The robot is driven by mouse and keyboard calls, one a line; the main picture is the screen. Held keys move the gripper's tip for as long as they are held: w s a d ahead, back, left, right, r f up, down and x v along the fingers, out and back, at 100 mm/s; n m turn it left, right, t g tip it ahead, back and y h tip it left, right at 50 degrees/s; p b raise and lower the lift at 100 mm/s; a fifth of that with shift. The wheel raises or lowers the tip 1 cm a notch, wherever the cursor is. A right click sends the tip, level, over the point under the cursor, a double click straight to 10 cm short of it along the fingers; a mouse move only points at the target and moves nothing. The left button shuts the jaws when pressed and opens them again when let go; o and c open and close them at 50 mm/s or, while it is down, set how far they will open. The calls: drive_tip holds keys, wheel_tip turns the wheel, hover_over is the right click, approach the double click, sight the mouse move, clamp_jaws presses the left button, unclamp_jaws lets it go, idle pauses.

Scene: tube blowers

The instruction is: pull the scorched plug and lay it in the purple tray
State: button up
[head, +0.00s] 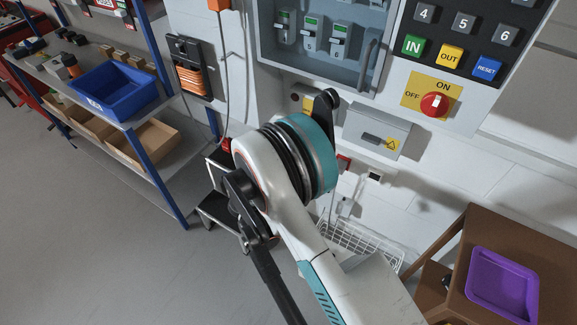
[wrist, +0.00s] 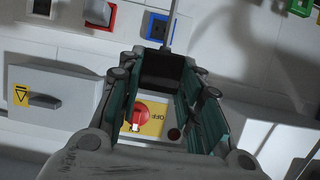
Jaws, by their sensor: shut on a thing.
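The purple tray (head: 502,285) lies empty on a brown table at the lower right of the head view. My gripper (wrist: 163,74) shows in the wrist view, with its two teal-lined fingers shut on a black plug (wrist: 161,70). A thin grey cord (wrist: 171,32) runs from the plug towards the top of the picture. No scorch marks can be made out on the plug. A blue-framed socket (wrist: 156,25) shows just beyond it. In the head view my arm hides the plug and most of the gripper.
A red-framed socket (wrist: 99,13) and a grey box with a warning label (head: 377,133) are on the wall. A red rotary switch (head: 434,106) sits near the arm. A wire basket (head: 360,245) stands below, left of the brown table (head: 462,250). Shelving (head: 150,95) stands at left.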

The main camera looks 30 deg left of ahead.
drive_tip(key=shift+s, duration=0.1)
drive_tip(key=shift+s+a+b, duration=0.15)
drive_tip(key=shift+s+b, duration=0.2)
drive_tip(key=shift+s, duration=1.1)
drive_tip(key=shift+s+a+b, duration=0.1)
drive_tip(key=shift+s+b, duration=0.25)
drive_tip(key=shift+s, duration=1.1)
